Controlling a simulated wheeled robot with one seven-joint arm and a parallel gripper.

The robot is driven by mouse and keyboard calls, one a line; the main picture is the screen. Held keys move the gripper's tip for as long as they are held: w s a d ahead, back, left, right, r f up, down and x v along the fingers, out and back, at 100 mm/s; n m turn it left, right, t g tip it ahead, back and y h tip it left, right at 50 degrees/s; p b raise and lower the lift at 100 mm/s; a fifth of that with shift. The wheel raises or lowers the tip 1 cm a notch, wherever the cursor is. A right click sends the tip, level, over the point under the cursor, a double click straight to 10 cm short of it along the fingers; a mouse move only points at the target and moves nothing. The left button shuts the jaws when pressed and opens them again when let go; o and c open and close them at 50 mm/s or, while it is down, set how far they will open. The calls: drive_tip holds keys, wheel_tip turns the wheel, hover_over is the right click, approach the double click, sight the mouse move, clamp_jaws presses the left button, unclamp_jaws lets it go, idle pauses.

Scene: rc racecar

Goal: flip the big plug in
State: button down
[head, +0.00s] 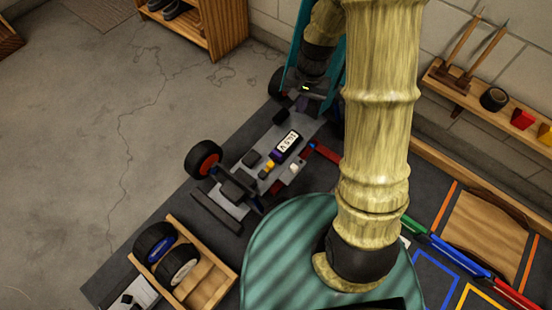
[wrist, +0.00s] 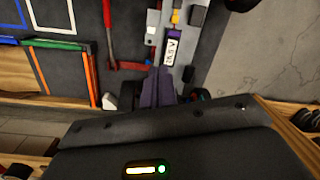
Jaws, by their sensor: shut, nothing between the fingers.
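The car chassis (head: 238,160) lies on the dark mat. A battery (head: 287,146) with a white voltage label sits on it. A small yellow-orange piece (head: 268,167), which looks like the plug, lies at the battery's near end; it also shows in the wrist view (wrist: 176,17), beyond the battery (wrist: 172,47). I cannot tell whether it is plugged in. My gripper (head: 301,104) is over the far end of the chassis, apart from the plug. In the wrist view, its purple fingers (wrist: 158,73) are shut and empty, with tips close to the battery's near end in that view.
A wooden tray (head: 228,277) with spare wheels stands at the lower left. A red tool (head: 325,153) lies right of the chassis. A wall shelf (head: 460,88) holds tools at the right. My arm hides part of the mat. The floor at left is clear.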

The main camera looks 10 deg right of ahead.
sight(271, 166)
drive_tip(key=w+a+f+m+g+b, duration=0.1)
drive_tip(key=w+f+b, duration=0.1)
drive_tip(key=f, duration=0.6)
drive_tip(key=w+a+f+m+g+y+b, duration=0.1)
drive_tip(key=w+f+m+b, duration=0.1)
drive_tip(key=f, duration=0.6)
drive_tip(key=w+a+f+m+y+b, duration=0.1)
drive_tip(key=w+a+f+b, duration=0.1)
drive_tip(key=f, duration=0.6)
drive_tip(key=shift+w+f+m+g+b, duration=0.15)
drive_tip(key=shift+f+m+g+b, duration=0.2)
drive_tip(key=shift+b, duration=0.25)
drive_tip(key=b+x, duration=0.6)
drive_tip(key=x, duration=0.4)
drive_tip(key=shift+b, duration=0.35)
drive_tip(key=shift+r+p, duration=0.1)
drive_tip(key=shift+p, duration=0.25)
